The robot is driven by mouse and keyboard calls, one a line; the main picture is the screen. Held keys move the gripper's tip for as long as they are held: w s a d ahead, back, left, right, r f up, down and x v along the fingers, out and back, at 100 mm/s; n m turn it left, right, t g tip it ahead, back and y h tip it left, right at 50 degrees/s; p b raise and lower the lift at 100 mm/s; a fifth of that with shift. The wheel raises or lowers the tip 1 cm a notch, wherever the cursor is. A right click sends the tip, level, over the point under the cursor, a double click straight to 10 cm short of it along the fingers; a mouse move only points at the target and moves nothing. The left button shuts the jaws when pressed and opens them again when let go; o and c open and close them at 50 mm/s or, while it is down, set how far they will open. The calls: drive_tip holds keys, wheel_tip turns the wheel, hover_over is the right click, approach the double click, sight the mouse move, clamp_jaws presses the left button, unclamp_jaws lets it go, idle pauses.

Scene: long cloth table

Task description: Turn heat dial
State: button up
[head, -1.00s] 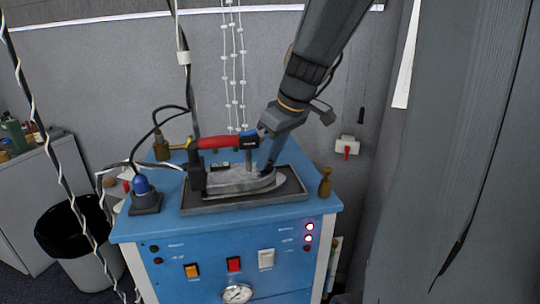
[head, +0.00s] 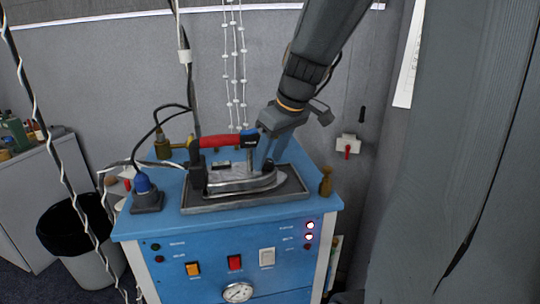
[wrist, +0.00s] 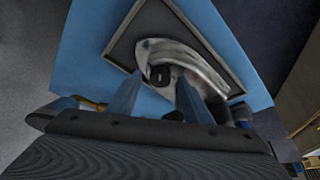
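A metal iron (head: 240,184) with a red and dark handle (head: 215,141) rests on a grey tray (head: 296,186) on top of a blue cabinet. My gripper (head: 267,160) is at the right end of the handle, reaching down over the iron's front. In the wrist view my gripper (wrist: 160,77) is open, with its two fingers apart. A small dark round knob (wrist: 160,75), which looks like the heat dial, shows between the fingertips on the iron (wrist: 198,62). Whether either finger touches it I cannot tell. The dial's markings are not readable.
The blue cabinet (head: 215,225) has switches, lights and a gauge (head: 237,292) on its front. A blue-topped fitting (head: 145,190) stands at left and a brass piece (head: 325,181) at right. Cables hang at left. A grey wall is close behind.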

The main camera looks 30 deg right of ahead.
drive_tip(key=shift+r, duration=0.1)
drive_tip(key=a+b+v, duration=0.1)
drive_tip(key=v, duration=0.6)
drive_tip(key=shift+d+r, duration=0.3)
drive_tip(key=shift+d, duration=0.25)
drive_tip(key=shift+s, duration=0.15)
